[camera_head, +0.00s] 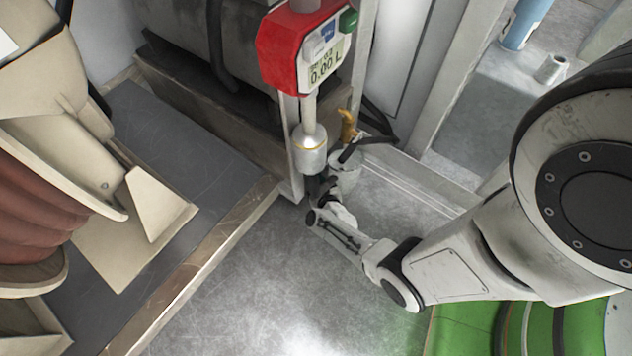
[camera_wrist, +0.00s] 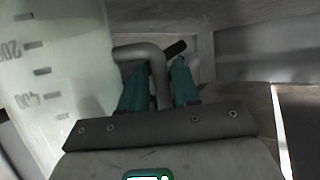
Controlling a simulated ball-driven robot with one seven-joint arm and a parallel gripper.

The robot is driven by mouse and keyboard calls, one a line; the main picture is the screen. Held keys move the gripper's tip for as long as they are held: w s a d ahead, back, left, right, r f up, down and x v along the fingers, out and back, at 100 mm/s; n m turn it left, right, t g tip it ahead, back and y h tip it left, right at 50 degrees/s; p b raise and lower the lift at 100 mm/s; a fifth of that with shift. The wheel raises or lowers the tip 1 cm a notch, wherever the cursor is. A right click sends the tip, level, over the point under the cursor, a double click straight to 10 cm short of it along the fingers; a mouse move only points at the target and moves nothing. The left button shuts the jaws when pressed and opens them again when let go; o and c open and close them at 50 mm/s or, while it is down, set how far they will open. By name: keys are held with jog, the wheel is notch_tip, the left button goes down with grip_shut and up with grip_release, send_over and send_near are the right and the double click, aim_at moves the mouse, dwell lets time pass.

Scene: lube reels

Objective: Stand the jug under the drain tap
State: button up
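The jug (camera_wrist: 45,85) is pale and translucent with dark measuring marks. It fills the left of the wrist view, and part of it shows beyond my gripper in the head view (camera_head: 345,172). My gripper's teal fingers (camera_wrist: 158,85) stand on both sides of the jug's grey bent handle (camera_wrist: 136,52), with little or no gap, and look shut on it. In the head view my gripper (camera_head: 322,188) partly hides the jug. A brass-coloured tap (camera_head: 347,122) is just above and behind the jug. I cannot tell whether the jug stands directly under its outlet.
A red meter (camera_head: 275,52) reading 0.00 L hangs above a metal nozzle (camera_head: 310,150), close to my gripper. A dark tank (camera_head: 185,40) is behind. A reel stand (camera_head: 150,215) is at left. The grey floor (camera_head: 270,280) in front is clear.

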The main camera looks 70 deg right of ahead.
jog(key=shift+o, duration=1.2)
jog(key=p+v, duration=0.6)
jog(key=v, duration=0.6)
